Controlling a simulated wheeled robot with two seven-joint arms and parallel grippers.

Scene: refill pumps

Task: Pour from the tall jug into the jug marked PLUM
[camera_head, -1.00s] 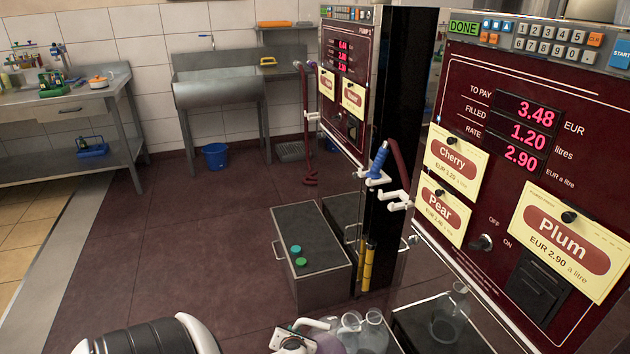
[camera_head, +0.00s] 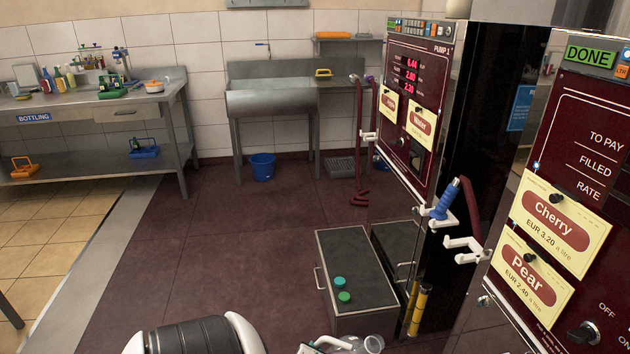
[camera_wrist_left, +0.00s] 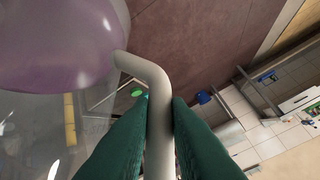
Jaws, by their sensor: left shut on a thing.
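My left gripper (camera_head: 322,347) is at the bottom edge of the head view, partly cut off. In the left wrist view its green fingers (camera_wrist_left: 160,110) are shut on the pale curved handle of a jug (camera_wrist_left: 55,45) with purplish contents. Most of that jug is out of frame, and no PLUM marking is readable on it. Clear glass (camera_wrist_left: 35,130) shows below it in the wrist view. A piece of clear glassware (camera_head: 373,344) shows at the bottom edge of the head view. I cannot tell which jug is the tall one. My right gripper is not in view.
A pump with Cherry (camera_head: 553,222) and Pear (camera_head: 528,278) cards stands at the right, Pump 1 (camera_head: 440,60) behind it. A grey box (camera_head: 355,270) with green caps stands on the floor. A blue bucket (camera_head: 263,167) stands near the sink (camera_head: 272,100). The middle floor is clear.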

